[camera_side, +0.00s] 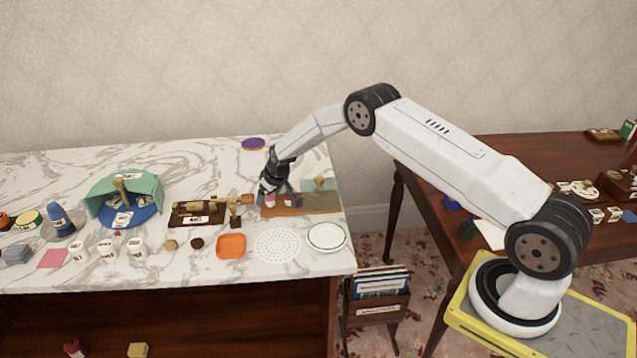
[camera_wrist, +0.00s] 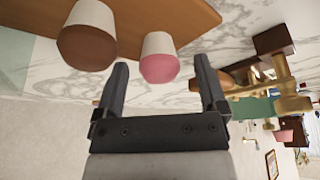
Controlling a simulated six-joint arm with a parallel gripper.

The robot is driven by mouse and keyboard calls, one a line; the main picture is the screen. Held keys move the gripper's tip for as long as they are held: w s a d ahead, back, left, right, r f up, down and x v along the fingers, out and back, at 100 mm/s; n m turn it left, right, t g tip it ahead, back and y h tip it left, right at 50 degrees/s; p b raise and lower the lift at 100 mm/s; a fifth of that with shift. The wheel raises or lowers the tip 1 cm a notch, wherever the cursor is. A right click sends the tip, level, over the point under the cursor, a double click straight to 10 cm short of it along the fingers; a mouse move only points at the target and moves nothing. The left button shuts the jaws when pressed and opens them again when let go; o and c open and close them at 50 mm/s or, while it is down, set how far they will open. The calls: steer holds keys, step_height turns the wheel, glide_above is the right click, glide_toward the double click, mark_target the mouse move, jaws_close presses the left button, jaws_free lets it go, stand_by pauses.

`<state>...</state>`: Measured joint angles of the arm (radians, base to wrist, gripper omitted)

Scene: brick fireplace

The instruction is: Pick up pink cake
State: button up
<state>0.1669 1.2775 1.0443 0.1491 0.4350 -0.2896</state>
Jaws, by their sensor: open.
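The pink cake (camera_wrist: 160,65), with a pink end and a pale wrapped side, is at the edge of the wooden board (camera_wrist: 150,12) in the wrist view. My gripper (camera_wrist: 161,64) is open, with one finger on either side of the cake in that view. I cannot tell whether the fingers touch it. A brown cake (camera_wrist: 88,42) with a similar pale side is left of the pink one, outside the fingers. In the side view my gripper (camera_side: 279,201) is low at the left end of the board (camera_side: 308,209), and a little pink shows beside it (camera_side: 270,200).
A wooden stand (camera_side: 235,210) is just left of my gripper. A white plate (camera_side: 327,237), a perforated white disc (camera_side: 277,245) and an orange dish (camera_side: 231,246) lie in front. A purple disc (camera_side: 253,144) is at the back. Marble is clear behind the board.

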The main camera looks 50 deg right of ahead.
stand_by(0.4)
jaws_close()
steer(key=shift+r, duration=0.15)
steer(key=shift+r, duration=1.4)
steer(key=s+a+r, duration=0.1)
steer(key=s+r, duration=0.9)
steer(key=s, duration=0.4)
steer(key=shift+a, duration=0.4)
